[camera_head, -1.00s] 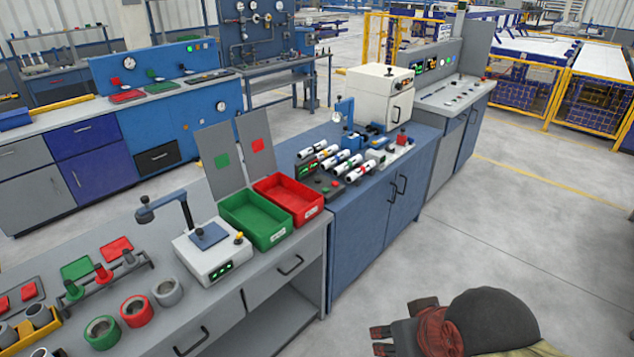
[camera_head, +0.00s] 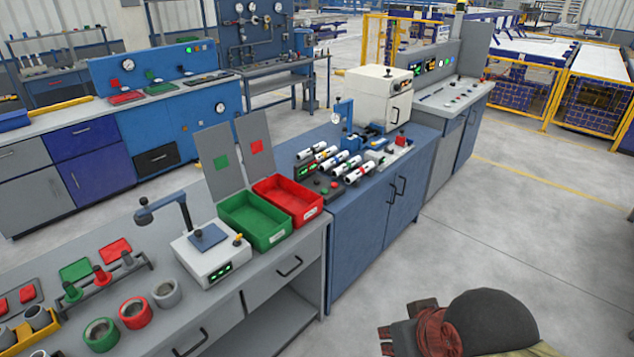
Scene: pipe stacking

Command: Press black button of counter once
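The counter (camera_head: 308,172) appears to be the dark box with a lit green display on the blue cabinet, at the left end of the pipe row. Small red and green buttons show on its dark top. A black button cannot be made out clearly at this size. My gripper (camera_head: 386,341) is at the bottom edge, above the floor and well in front of the blue cabinet, far from the counter and touching nothing. Its dark fingertips point left. Whether they are spread or closed is not clear, and no object shows between them.
White pipes (camera_head: 335,160) with coloured bands lie beside the counter. A red bin (camera_head: 290,215) and a green bin (camera_head: 255,236) stand to its left. A white box-shaped machine (camera_head: 382,98) stands behind. The grey floor (camera_head: 520,240) to the right is clear.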

